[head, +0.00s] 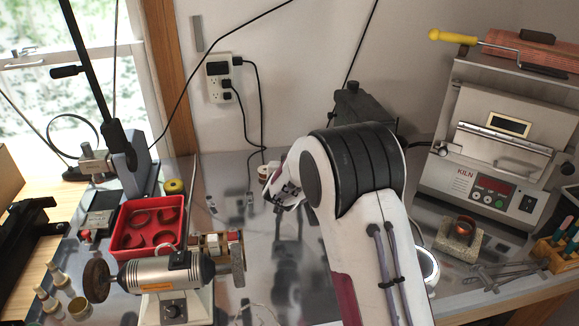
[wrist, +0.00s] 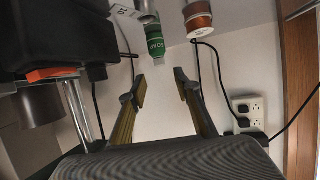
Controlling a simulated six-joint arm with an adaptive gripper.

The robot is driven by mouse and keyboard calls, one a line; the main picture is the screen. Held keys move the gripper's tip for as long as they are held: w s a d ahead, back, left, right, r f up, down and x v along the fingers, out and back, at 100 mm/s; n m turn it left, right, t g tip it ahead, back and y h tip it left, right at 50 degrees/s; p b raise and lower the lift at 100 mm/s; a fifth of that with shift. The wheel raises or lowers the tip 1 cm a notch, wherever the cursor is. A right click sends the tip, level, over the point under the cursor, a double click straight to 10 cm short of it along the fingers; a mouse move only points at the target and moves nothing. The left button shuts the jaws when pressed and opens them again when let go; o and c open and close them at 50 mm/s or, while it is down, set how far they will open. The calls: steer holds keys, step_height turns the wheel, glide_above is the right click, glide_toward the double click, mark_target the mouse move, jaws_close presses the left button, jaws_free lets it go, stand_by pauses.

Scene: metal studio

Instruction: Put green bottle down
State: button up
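The green bottle (wrist: 155,42) shows at the top of the wrist view, which looks upside down. It has a green label with pale lettering and a pale tip pointing down the picture; its far end runs out of the frame. My gripper (wrist: 161,86) has its two fingers spread with only wall visible between them. The bottle is apart from the fingers, beyond their tips. In the head view my gripper (head: 283,192) is partly hidden by my arm above the metal bench, and I cannot make out the bottle there.
A copper-coloured spool (wrist: 198,20) stands close beside the bottle. A dark machine (wrist: 60,35) fills the left of the wrist view. On the bench are a red tray (head: 148,252), a bench grinder (head: 165,277) and a kiln (head: 490,150). An outlet (head: 219,80) is on the wall.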

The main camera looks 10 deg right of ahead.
steer(key=shift+v, duration=2)
steer(key=shift+r, duration=0.15)
steer(key=s+a+r+n+g+y, duration=0.1)
steer(key=s+a+r+y, duration=0.1)
steer(key=s+r, duration=0.55)
steer(key=s+a+r+n+g+y, duration=0.15)
steer(key=s+r, duration=0.25)
steer(key=s, duration=0.7)
steer(key=s+d+f+g, duration=0.1)
steer(key=s+d+g, duration=0.1)
steer(key=s, duration=1.3)
steer(key=s+d+f+g, duration=0.2)
steer(key=s+d+g, duration=0.1)
steer(key=s, duration=1.3)
steer(key=shift+s+d, duration=0.3)
steer(key=shift+d, duration=0.25)
steer(key=shift+h, duration=0.25)
